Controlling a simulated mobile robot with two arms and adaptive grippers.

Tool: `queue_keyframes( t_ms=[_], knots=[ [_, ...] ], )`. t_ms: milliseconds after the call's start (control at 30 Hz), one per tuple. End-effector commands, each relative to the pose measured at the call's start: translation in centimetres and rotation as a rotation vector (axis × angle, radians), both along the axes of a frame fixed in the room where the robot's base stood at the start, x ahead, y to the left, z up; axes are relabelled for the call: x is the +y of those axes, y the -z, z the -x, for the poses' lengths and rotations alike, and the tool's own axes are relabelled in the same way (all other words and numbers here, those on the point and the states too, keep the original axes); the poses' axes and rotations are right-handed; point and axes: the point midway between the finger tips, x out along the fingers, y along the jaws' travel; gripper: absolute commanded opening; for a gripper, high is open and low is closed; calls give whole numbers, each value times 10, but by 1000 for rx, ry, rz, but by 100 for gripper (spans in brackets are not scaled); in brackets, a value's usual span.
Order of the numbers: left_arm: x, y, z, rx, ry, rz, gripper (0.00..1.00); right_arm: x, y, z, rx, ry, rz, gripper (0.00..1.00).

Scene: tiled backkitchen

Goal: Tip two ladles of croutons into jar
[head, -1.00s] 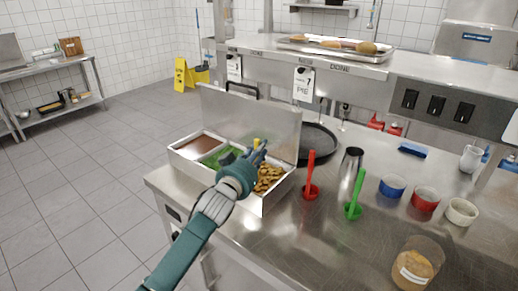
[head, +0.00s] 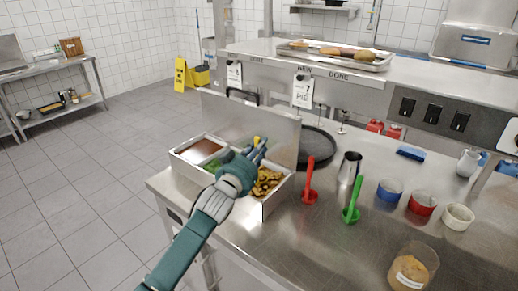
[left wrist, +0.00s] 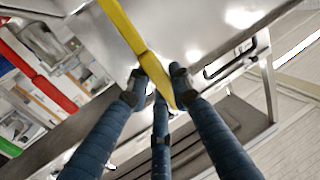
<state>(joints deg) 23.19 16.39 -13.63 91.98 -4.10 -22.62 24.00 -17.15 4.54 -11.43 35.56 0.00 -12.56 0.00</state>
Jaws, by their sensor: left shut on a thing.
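My left gripper (head: 256,154) is shut on the yellow ladle (head: 257,140), above the middle of the steel bin. In the left wrist view the yellow ladle handle (left wrist: 128,32) runs between the fingers (left wrist: 160,92); the ladle's bowl is hidden. Golden-brown croutons (head: 267,184) lie in the bin's right compartment, just right of and below the gripper. A clear jar (head: 412,268) with a white label and tan contents stands at the counter's front right, well apart from the gripper. My right gripper is not in view.
The steel bin (head: 279,203) also has green and reddish-brown compartments, with a raised lid (head: 250,122) behind. Red (head: 310,182) and green (head: 353,201) ladles stand in small holders to its right. A metal cup (head: 349,168) and blue, red and white bowls are beyond.

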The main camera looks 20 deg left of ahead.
Motion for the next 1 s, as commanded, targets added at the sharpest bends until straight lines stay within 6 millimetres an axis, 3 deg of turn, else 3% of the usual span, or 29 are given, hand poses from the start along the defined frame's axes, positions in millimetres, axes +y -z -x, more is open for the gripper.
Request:
queue_keyframes(
  t_ms=[33, 800, 1000],
  knots=[
    [0, -9, 0, -1, 0, 0, 0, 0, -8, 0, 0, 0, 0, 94],
    [0, -70, 0, -1, 0, 1, 0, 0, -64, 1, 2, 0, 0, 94],
    [0, -71, 0, -1, 0, 0, 0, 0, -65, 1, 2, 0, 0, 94]
  ],
)
